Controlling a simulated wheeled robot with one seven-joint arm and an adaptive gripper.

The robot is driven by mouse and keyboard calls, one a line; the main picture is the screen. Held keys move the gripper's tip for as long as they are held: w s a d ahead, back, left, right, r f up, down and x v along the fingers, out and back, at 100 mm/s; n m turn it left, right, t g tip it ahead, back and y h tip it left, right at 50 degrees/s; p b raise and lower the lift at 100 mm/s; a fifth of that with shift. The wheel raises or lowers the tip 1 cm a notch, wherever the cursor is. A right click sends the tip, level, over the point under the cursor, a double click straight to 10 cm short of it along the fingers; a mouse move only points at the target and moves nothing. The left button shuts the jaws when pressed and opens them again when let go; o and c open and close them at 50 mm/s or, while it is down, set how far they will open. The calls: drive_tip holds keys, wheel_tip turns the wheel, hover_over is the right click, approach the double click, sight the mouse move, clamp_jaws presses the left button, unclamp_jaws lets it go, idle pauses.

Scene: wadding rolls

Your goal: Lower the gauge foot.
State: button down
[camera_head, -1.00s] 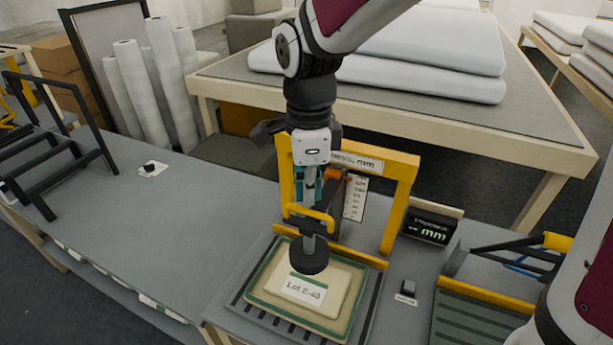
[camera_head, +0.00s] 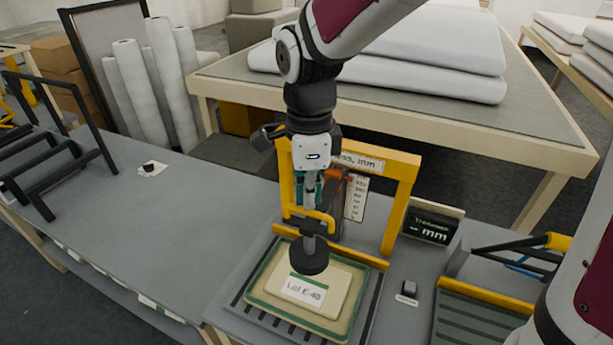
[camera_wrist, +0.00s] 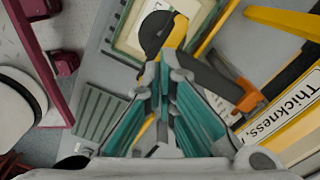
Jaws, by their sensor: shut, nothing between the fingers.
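The gauge foot (camera_head: 309,258) is a black disc on an upright grey rod, with a yellow handle (camera_head: 325,218) above it. It shows over a cream pad (camera_head: 338,288) labelled "Lot E-40"; I cannot tell whether it touches the pad. The yellow gauge frame (camera_head: 404,190) stands behind. My gripper (camera_head: 309,203) is shut and empty, pointing down at the handle from above; contact is unclear. In the wrist view the teal fingers (camera_wrist: 165,75) come together just short of the handle (camera_wrist: 180,30) and the black foot (camera_wrist: 155,30).
An orange pointer (camera_head: 336,182) sits by a white scale (camera_head: 356,198). A dark display (camera_head: 430,229) stands right of the frame, with a small black block (camera_head: 408,289) in front. A yellow and black fixture (camera_head: 490,285) is at the right. The bench at left is mostly clear.

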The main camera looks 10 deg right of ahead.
drive_tip(key=shift+f+b, duration=0.45)
drive_tip(key=shift+f, duration=1)
drive_tip(key=shift+s+r+p, duration=0.1)
drive_tip(key=shift+r+p, duration=1.25)
drive_tip(key=shift+r, duration=1.25)
drive_tip(key=shift+r+p, duration=0.45)
drive_tip(key=shift+r, duration=0.55)
drive_tip(key=shift+d+r, duration=0.15)
drive_tip(key=s+d+r+n+t+b, duration=0.1)
drive_tip(key=s+d+r+n+t, duration=0.1)
drive_tip(key=s+d+n, duration=0.3)
drive_tip(key=s+d+r+n+t+b, duration=0.1)
drive_tip(key=s+d+r+n+t, duration=0.2)
drive_tip(key=s+n, duration=0.6)
drive_tip(key=d+r+n, duration=0.1)
drive_tip(key=d+n, duration=0.1)
drive_tip(key=n, duration=0.2)
drive_tip(key=shift+s+d+r+n+t, duration=0.2)
drive_tip(key=shift+d+r+n+t, duration=0.1)
drive_tip(key=shift+d+n, duration=0.1)
